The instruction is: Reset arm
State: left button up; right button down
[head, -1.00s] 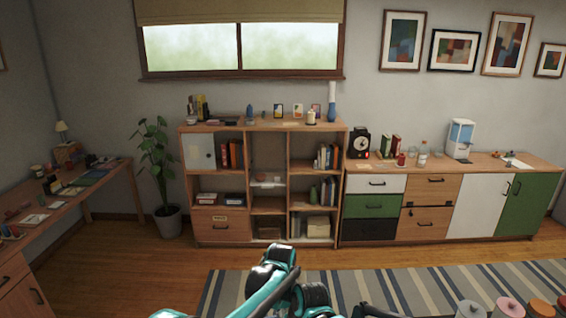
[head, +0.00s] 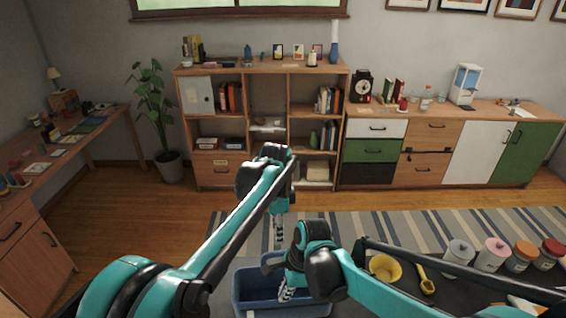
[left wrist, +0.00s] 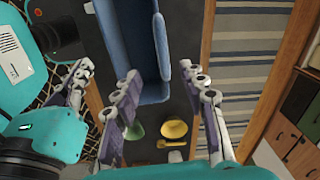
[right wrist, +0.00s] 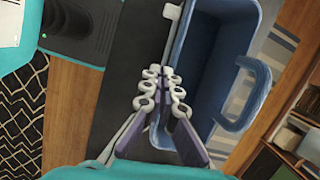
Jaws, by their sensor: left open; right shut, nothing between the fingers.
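My left gripper (head: 279,236) is higher in the head view, pointing down and empty beyond the blue bin. In the left wrist view its fingers (left wrist: 168,95) are spread apart, with the blue bin between and beyond them. My arms hide part of the bin.
A yellow bowl (head: 386,268), yellow scoop (head: 425,280) and several lidded canisters (head: 492,256) stand on a dark surface at right. A green bowl (left wrist: 137,132) shows in the left wrist view. A striped rug (head: 400,228) and open floor lie before the shelf (head: 270,68).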

pick_arm(q)
jog(key=s+a+r+n+t, duration=0.2)
jog(key=s+a+r+n, duration=0.25)
jog(key=s+a, duration=0.2)
jog(key=s+a+f+n+t, duration=0.2)
jog(key=s+a+n, duration=0.3)
jog(key=s, duration=0.3)
jog(key=s+a+f+n+t, duration=0.3)
jog(key=s+a+f+n, duration=0.1)
jog(key=s, duration=0.5)
jog(key=f+n, duration=0.1)
jog(key=n, duration=0.1)
jog(key=shift+s+a+n+b, duration=0.15)
jog(key=shift+a+n+b, duration=0.2)
jog(key=shift+a, duration=0.05)
pick_arm(e)
jog(key=s+d+r+n+t+h, duration=0.1)
jog(key=s+d+r+n+t, duration=0.2)
jog(key=d+n, duration=0.5)
jog(key=s+d+r+n+t+h, duration=0.1)
jog(key=s+d+r+n+t, duration=0.3)
jog(key=s+d+n, duration=0.2)
jog(key=d+n, duration=0.2)
jog(key=d, duration=0.1)
jog(key=shift+s+d+r+h, duration=0.2)
jog(key=shift+s+r+h, duration=0.1)
jog(key=shift+h, duration=0.1)
